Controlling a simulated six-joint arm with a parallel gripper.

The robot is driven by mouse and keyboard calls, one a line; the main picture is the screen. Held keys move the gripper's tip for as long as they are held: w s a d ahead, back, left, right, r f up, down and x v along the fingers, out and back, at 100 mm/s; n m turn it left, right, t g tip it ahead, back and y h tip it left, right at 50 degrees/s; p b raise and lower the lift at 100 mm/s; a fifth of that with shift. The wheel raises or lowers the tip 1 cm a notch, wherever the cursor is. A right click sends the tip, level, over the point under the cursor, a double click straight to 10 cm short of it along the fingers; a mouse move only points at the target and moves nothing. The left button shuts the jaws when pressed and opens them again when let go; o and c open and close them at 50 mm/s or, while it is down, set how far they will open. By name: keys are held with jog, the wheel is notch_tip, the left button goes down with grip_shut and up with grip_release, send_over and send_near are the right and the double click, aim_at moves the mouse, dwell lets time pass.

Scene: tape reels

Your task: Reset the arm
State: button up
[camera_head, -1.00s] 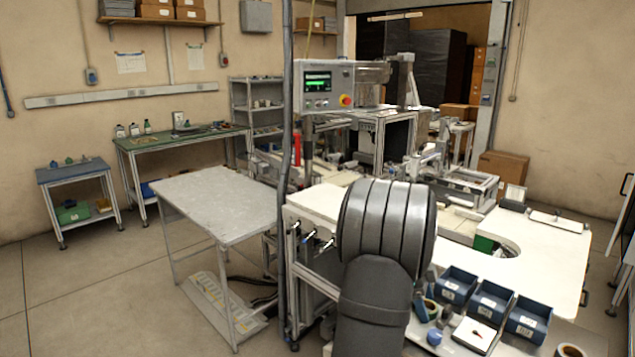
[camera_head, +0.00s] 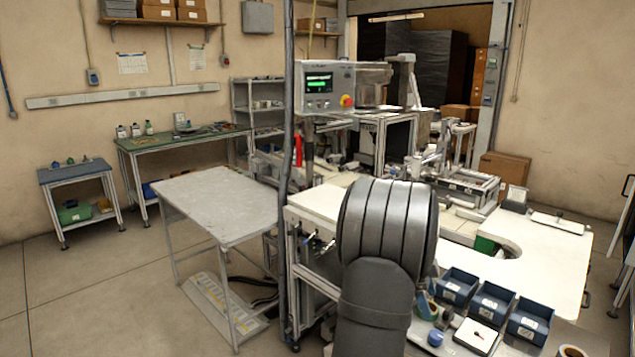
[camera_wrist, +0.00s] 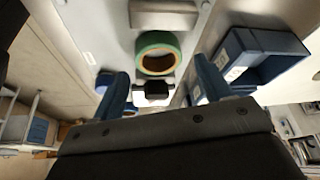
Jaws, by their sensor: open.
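My gripper (camera_wrist: 162,92) shows in the wrist view with its two blue fingers spread apart, open and with nothing between them. Beyond the fingertips is a green tape reel (camera_wrist: 158,42) with a tan inner ring, apart from the fingers. In the head view my grey arm rises at the lower middle and hides part of the white bench (camera_head: 535,262).
Several blue bins (camera_head: 492,300) stand on the bench to the right of my arm. One blue bin (camera_wrist: 290,66) is close to the right finger in the wrist view. A small white scale-like box (camera_head: 475,336) lies in front. A grey table (camera_head: 222,200) stands left.

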jog(key=shift+a+f, duration=0.1)
jog(key=shift+f, duration=0.85)
jog(key=v, duration=1.2)
jog(key=x, duration=1.2)
jog(key=shift+r, duration=0.4)
notch_tip(320, 180, up, 4)
jog(key=shift+f, duration=0.2)
jog(key=s+d+r, duration=0.6)
jog(key=s+r, duration=0.1)
jog(key=s, duration=0.3)
jog(key=s+d+f+m, duration=0.1)
jog(key=s+d, duration=0.4)
jog(key=s, duration=0.3)
jog(key=s+d+m+g, duration=0.1)
jog(key=s+d, duration=0.4)
jog(key=s, duration=0.3)
jog(key=s+d+f+m, duration=0.1)
jog(key=s+d, duration=0.4)
jog(key=s, duration=0.3)
jog(key=w+f, duration=0.3)
jog(key=w, duration=0.3)
jog(key=shift+f, duration=0.25)
jog(key=shift+a, duration=0.1)
